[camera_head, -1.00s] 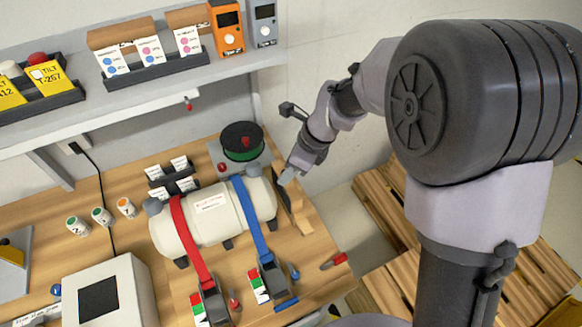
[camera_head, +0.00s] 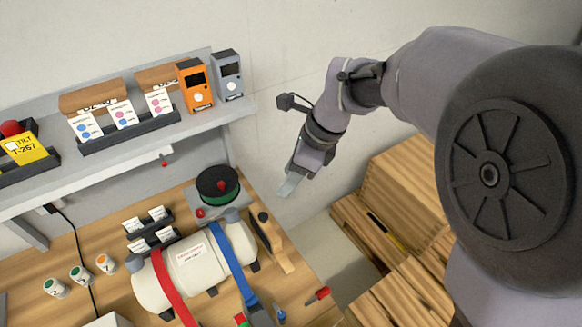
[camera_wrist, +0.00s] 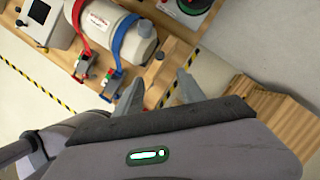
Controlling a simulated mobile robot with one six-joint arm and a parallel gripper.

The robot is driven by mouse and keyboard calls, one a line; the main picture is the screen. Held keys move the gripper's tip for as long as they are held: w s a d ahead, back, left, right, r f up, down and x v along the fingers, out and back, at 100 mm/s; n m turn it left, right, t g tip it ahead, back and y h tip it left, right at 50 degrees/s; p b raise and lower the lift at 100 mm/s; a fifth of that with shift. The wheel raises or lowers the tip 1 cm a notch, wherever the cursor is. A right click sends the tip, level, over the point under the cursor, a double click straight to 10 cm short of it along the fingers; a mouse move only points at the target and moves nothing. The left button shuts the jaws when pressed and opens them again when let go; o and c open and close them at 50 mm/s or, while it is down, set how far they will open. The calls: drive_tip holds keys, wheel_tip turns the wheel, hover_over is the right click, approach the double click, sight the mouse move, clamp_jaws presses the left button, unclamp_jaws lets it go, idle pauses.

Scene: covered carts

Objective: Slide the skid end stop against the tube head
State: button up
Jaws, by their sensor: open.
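The white tube (camera_head: 192,262) lies on the wooden bench under a red strap (camera_head: 172,290) and a blue strap (camera_head: 232,268). The skid end stop (camera_head: 273,243), a wooden piece with a dark knob, stands beside the tube's right-hand head (camera_head: 241,238). I cannot tell whether they touch. My gripper (camera_head: 287,187) is open and empty, above and behind the end stop, clear of it.
A green spool (camera_head: 218,188) stands behind the tube. A shelf (camera_head: 150,148) with meters and card racks runs above the bench. A red-handled tool (camera_head: 317,296) lies near the bench's right edge. Wooden crates (camera_head: 400,190) stand to the right, below bench level.

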sight(271, 240)
drive_tip(key=shift+d+r, duration=0.2)
drive_tip(key=shift+r, duration=0.2)
drive_tip(key=f+n, duration=0.1)
drive_tip(key=w+d+f+n+b, duration=0.1)
drive_tip(key=f, duration=0.1)
drive_tip(key=d+f+g+h, duration=0.1)
drive_tip(key=shift+w+f+n, duration=0.2)
drive_tip(key=shift+w+n, duration=0.05)
drive_tip(key=shift+n, duration=0.15)
drive_tip(key=c, duration=0.8)
drive_tip(key=shift+w+d+f+n, duration=0.15)
drive_tip(key=shift+w+f+n, duration=0.05)
drive_tip(key=shift+w+f, duration=0.4)
drive_tip(key=shift+w+d+f+n, duration=0.15)
drive_tip(key=shift+w+f+n, duration=0.05)
drive_tip(key=shift+w+f, duration=0.35)
clamp_jaws()
drive_tip(key=s+a+f+b, duration=0.2)
drive_tip(key=a+f+b, duration=0.1)
drive_tip(key=a+f, duration=0.3)
drive_tip(key=x, duration=0.3)
